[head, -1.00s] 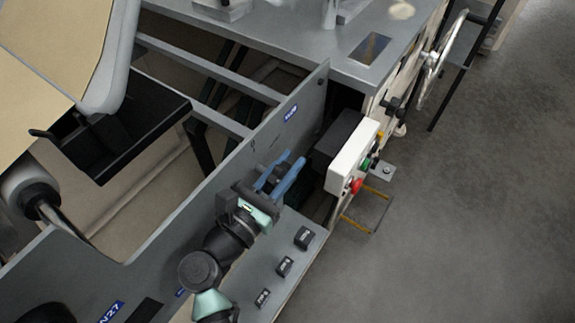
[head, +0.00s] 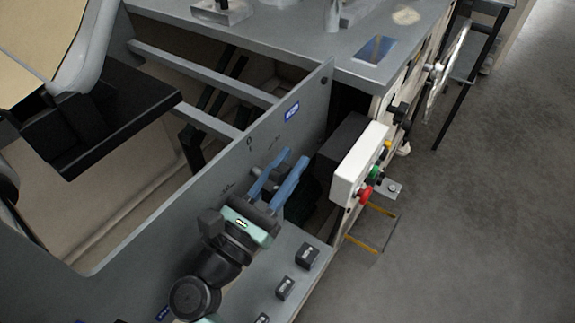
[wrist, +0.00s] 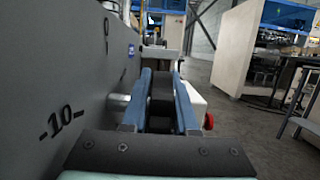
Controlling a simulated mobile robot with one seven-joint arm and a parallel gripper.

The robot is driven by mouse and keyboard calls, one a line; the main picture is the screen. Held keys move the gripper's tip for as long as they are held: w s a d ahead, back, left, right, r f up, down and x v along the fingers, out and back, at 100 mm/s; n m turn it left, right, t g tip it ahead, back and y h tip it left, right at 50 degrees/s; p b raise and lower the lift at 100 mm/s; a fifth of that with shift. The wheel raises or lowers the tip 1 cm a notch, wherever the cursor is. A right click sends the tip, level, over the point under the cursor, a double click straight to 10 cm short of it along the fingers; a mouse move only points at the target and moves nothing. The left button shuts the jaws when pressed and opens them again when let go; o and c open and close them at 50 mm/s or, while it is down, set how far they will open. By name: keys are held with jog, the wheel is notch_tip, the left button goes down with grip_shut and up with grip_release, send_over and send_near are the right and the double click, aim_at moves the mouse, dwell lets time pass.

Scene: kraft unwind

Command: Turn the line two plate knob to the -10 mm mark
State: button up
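My gripper (head: 275,182) has two blue fingers and reaches along the grey side plate (head: 310,118) in the head view. In the wrist view my gripper (wrist: 160,88) is open, with a gap between its fingers. The line two plate knob's light grey shaft (wrist: 118,100) sticks out from the plate and passes behind the left finger. A dark shape lies between the fingers; I cannot tell whether it is the knob's grip. The -10 mark (wrist: 62,122) is printed on the plate at lower left, and the 0 mark (wrist: 106,28) above. The knob's pointer is hidden.
A white control box (head: 360,165) with red, green and yellow buttons stands just beyond the fingers. Several small black labelled blocks (head: 307,256) sit on the ledge below my arm. A handwheel (head: 447,72) is farther back.

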jog(key=o, duration=0.3)
jog(key=b+v, duration=0.1)
jog(key=v, duration=1.2)
